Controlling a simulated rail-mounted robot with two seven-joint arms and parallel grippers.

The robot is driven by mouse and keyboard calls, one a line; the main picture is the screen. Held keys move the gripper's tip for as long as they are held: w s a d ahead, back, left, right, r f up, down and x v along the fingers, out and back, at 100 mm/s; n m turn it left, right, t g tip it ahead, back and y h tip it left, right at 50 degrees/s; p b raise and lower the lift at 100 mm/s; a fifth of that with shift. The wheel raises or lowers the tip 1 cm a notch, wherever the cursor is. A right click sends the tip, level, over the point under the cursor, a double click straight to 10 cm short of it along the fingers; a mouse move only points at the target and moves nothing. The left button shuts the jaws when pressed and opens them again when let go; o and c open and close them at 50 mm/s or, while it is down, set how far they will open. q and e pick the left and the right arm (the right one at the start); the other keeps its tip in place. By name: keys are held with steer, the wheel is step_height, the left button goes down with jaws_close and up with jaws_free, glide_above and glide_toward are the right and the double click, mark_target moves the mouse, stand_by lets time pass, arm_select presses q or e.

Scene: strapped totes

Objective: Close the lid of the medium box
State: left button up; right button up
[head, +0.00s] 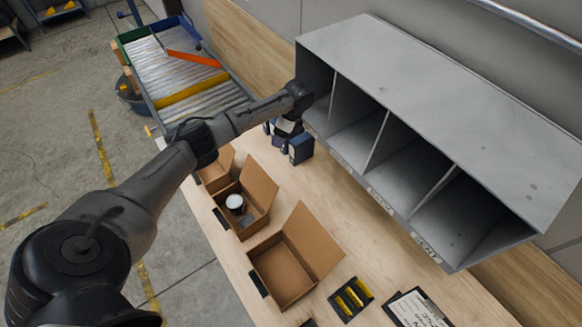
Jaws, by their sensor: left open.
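Three open cardboard boxes stand in a row on the wooden table. The middle one, which looks like the medium box (230,219), holds a can with a white top (235,203). Its lid (261,184) stands up, tilted back on the right side. The larger box (283,286) in front of it is empty, its lid (313,238) also raised. The smaller box (214,178) is partly hidden by my left arm. My right gripper is out of view.
A grey shelf unit (440,100) with open compartments stands along the right. A black tray with yellow items (350,299) and a clipboard (417,310) lie at the front. A roller conveyor (185,75) is at the back left.

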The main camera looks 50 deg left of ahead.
mark_target(265, 172)
arm_select(q)
steer(key=shift+s+d+f+m+g+h+p, duration=0.25)
steer(key=shift+s+f+m, duration=1)
steer(key=shift+f, duration=0.75)
steer(key=shift+s+d+f+m+g+h+p, duration=0.1)
steer(key=shift+s+d+f+m+g+p, duration=0.15)
steer(key=shift+s+f+m, duration=1.1)
steer(key=shift+s+d+f+m+g+h+p, duration=0.3)
steer(key=shift+s+f+m, duration=0.5)
steer(key=shift+s+f, duration=1.25)
steer(key=shift+w+a+f, duration=0.15)
steer(key=shift+w+f, duration=0.45)
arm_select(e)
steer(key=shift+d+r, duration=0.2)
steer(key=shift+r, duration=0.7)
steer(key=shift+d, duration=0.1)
arm_select(q)
steer(key=shift+c, duration=0.5)
jaws_close()
